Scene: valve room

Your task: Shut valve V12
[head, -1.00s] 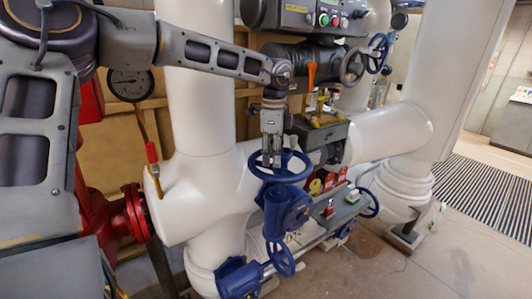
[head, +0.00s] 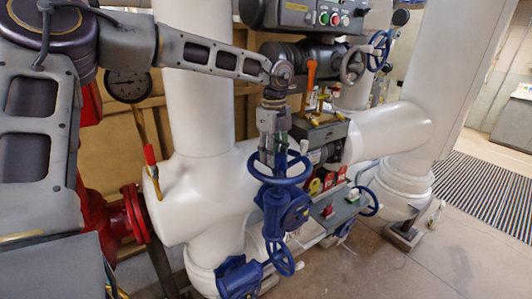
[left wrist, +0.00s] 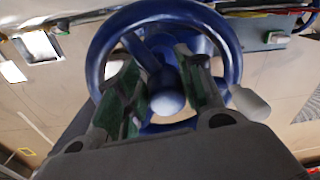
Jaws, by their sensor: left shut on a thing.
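A blue handwheel (head: 283,178) lies nearly flat on top of a blue valve gearbox (head: 287,207), in front of the white pipework. My left gripper (head: 273,158) points down into the handwheel from above and is shut on it. In the left wrist view the wheel's blue rim (left wrist: 230,42) surrounds the two fingers, which sit on either side of the hub (left wrist: 167,97). A white knob (head: 304,146) stands on the wheel's rim; it also shows in the left wrist view (left wrist: 251,104). I cannot read a V12 label. My right gripper is not in view.
Other blue handwheels stand below (head: 281,260) and behind at the upper right (head: 380,48). A grey control box (head: 315,15) with coloured buttons is above. Red and yellow tags (head: 322,181) hang just right of the wheel.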

